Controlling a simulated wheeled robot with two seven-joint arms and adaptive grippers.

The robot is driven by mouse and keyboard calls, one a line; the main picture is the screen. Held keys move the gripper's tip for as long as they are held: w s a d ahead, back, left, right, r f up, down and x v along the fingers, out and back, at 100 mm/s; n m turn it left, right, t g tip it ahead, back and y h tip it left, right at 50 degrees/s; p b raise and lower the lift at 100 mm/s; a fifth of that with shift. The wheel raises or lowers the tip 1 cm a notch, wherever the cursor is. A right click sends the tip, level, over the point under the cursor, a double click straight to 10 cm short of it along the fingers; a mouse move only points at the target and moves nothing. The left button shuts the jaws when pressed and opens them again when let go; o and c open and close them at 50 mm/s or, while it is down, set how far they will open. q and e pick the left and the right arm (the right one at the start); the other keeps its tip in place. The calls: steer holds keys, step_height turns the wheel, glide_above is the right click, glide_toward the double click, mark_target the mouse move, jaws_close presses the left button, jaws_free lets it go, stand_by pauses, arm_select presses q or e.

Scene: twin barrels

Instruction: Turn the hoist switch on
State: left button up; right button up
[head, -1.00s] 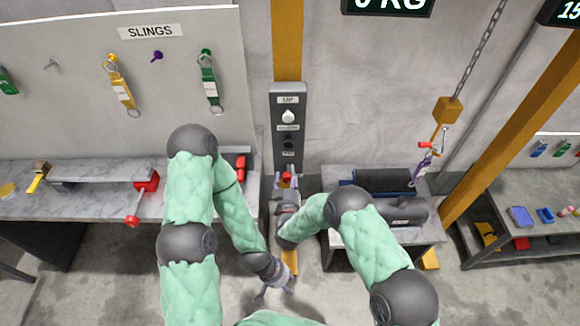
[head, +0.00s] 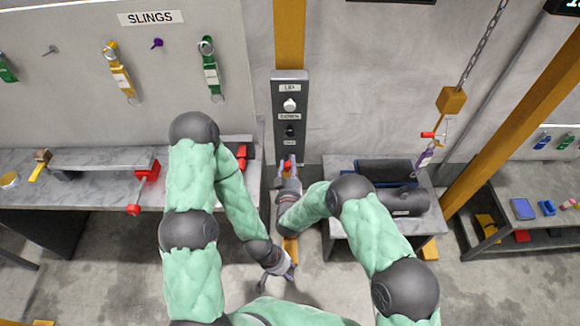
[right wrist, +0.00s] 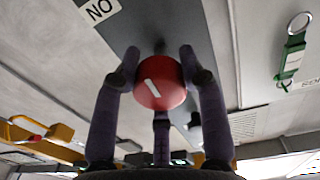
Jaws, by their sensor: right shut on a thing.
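The grey control panel (head: 290,105) is fixed to the yellow post, with a white button, a dark button and small labels. A red round switch knob (head: 287,164) is at its lower end. My right gripper (head: 287,170) is at the knob, partly covering it. In the right wrist view the red knob (right wrist: 160,82), with a slanted white mark, sits between the fingers of my right gripper (right wrist: 160,78), which are shut on it.
A chain with a yellow hook block (head: 451,101) hangs at the right, with a purple sling on it. Workbenches stand left (head: 90,191) and right of the post. The right one carries a dark cylinder (head: 400,203). A slings board (head: 165,60) is at the upper left.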

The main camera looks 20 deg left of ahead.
steer(key=shift+m+b, duration=0.6)
steer(key=shift+b, duration=0.05)
steer(key=m+b, duration=1.3)
steer(key=b, duration=0.3)
steer(key=shift+m+y+b, duration=0.3)
steer(key=shift+b, duration=0.05)
steer(key=shift+r+m+b, duration=0.1)
steer(key=shift+m+b, duration=1.2)
steer(key=shift+b, duration=0.2)
steer(key=shift+w, duration=0.1)
steer(key=o, duration=1.2)
steer(key=shift+c, duration=0.2)
steer(key=v, duration=1.2)
steer(key=shift+r, duration=0.2)
